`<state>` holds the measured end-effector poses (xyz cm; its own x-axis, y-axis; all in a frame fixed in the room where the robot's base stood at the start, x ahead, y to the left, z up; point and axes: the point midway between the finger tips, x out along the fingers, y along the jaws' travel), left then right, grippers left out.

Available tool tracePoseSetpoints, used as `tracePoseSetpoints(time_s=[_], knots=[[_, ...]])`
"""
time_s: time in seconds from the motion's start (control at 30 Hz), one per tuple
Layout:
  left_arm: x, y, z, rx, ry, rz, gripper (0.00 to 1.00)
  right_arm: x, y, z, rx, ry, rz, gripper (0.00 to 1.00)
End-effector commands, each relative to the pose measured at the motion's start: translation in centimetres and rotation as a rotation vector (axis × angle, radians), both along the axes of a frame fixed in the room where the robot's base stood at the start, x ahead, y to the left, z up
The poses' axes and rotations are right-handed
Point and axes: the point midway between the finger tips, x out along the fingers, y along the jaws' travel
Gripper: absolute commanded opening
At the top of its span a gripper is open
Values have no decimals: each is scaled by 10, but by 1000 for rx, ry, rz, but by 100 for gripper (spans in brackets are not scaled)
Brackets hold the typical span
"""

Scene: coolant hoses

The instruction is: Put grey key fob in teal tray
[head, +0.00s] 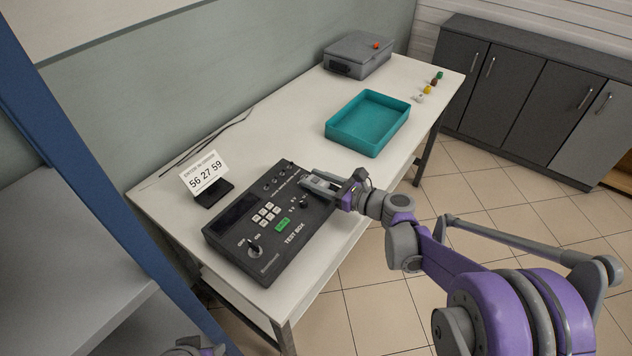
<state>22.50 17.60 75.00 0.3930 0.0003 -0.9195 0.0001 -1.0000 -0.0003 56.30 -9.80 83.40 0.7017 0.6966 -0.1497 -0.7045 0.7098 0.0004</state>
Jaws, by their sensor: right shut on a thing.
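The teal tray (338,135) is an open, shallow box on the white table, and it looks empty. My right gripper (318,184) is over the far right part of the black test box, to the near left of the tray and apart from it. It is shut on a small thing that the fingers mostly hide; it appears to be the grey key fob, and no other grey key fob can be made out. Whether the held thing touches the test box cannot be told. A part of my left arm shows at the bottom edge; its fingers are not in view.
The black test box (228,238) has buttons and a switch. A number card reading 56 27 59 (205,172) stands behind it. A grey case (357,56) and several small coloured items (428,90) are at the table's far end. Bare table lies between test box and tray.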

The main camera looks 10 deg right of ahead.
Motion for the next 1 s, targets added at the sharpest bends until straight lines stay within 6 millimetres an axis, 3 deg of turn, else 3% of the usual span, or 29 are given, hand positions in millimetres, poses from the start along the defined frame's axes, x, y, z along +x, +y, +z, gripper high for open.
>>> tracePoseSetpoints(time_s=[0.4,0.43,0.6,1.0], knots=[[0,0,-4,0,1,0,50,0,0,-7,0,0,0,0],[0,0,-4,0,1,0,50,0,0,-7,0,0,0,46],[0,0,-3,0,1,0,50,0,0,-6,0,0,0,74],[0,0,-1,0,0,0,50,-6,-7,-4,0,0,-2,74]])
